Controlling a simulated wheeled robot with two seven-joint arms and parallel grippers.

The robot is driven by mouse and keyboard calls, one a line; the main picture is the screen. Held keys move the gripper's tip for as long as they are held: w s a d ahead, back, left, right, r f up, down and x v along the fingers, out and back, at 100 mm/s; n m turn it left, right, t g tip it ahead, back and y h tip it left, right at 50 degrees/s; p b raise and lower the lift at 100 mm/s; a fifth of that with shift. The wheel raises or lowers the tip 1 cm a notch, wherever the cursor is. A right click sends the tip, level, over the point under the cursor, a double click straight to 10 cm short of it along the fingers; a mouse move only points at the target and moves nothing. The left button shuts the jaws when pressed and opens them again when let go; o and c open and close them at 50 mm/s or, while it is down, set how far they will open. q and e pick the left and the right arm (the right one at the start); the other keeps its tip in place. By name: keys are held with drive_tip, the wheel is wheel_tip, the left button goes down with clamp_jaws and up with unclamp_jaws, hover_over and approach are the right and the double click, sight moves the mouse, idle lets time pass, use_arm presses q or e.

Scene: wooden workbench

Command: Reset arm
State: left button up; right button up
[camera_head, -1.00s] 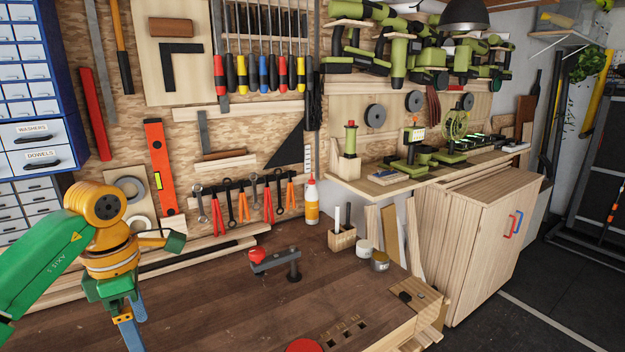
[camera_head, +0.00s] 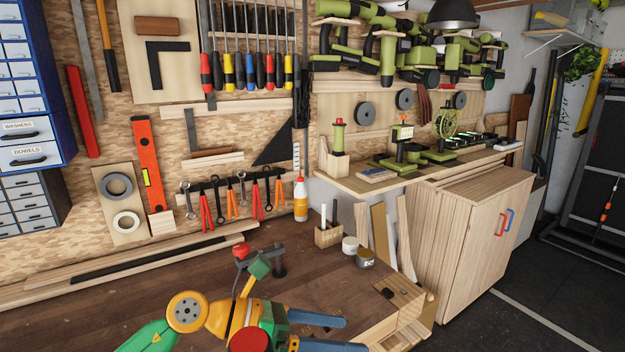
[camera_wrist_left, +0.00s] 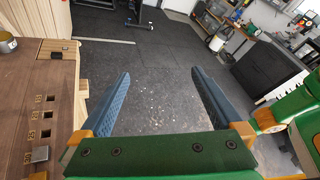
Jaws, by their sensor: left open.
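My left arm comes in from the lower left in the head view, and its left gripper (camera_head: 333,332) reaches right over the front of the workbench (camera_head: 130,290). Its two blue fingers are spread apart with nothing between them. In the left wrist view, the left gripper (camera_wrist_left: 160,100) is open and empty, with dark floor far beyond the fingers. The bench edge lies to the left of the fingers there. My right gripper is not seen in either view.
A red-knobbed clamp (camera_head: 240,251) stands on the bench just behind my left arm. A wooden pen holder (camera_head: 328,235), a white jar (camera_head: 350,245) and a tin (camera_head: 365,258) stand farther back. A glue bottle (camera_head: 300,200) is by the wall. The bench's left part is clear.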

use_arm(q)
wheel_tip(320, 180, up, 5)
drive_tip(key=d+n+t+h, duration=0.2)
drive_tip(key=n+t+h, duration=0.2)
drive_tip(key=n+h, duration=0.15)
drive_tip(key=w+a+r+n+t+y, duration=0.2)
drive_tip(key=w+a+n+t+y, duration=0.15)
drive_tip(key=n+t, duration=0.7)
drive_tip(key=w+a+f+n+t+y, duration=0.25)
drive_tip(key=a+f+n+y, duration=0.5)
drive_tip(key=n, duration=0.65)
drive_tip(key=s+a+f+n+g+y, duration=0.4)
drive_tip(key=a+f+n+y, duration=0.4)
drive_tip(key=f+n, duration=0.25)
drive_tip(key=s+a+f+n+g, duration=0.25)
drive_tip(key=s+f+g, duration=0.4)
drive_tip(key=s, duration=0.45)
drive_tip(key=s+a+f+n+g, duration=0.1)
drive_tip(key=s+f+n+g, duration=0.3)
drive_tip(key=s+f, duration=0.55)
wheel_tip(320, 180, down, 19)
drive_tip(key=s+m+g+b, duration=0.2)
drive_tip(key=b, duration=0.3)
drive_tip(key=s+a+f+g+y+b, duration=0.1)
drive_tip(key=s+f+b, duration=0.3)
drive_tip(key=s+f, duration=0.8)
wheel_tip(320, 180, down, 4)
drive_tip(key=shift+s+a+f+b, duration=0.1)
drive_tip(key=shift+s+a+b, duration=0.3)
drive_tip(key=shift+a, duration=0.15)
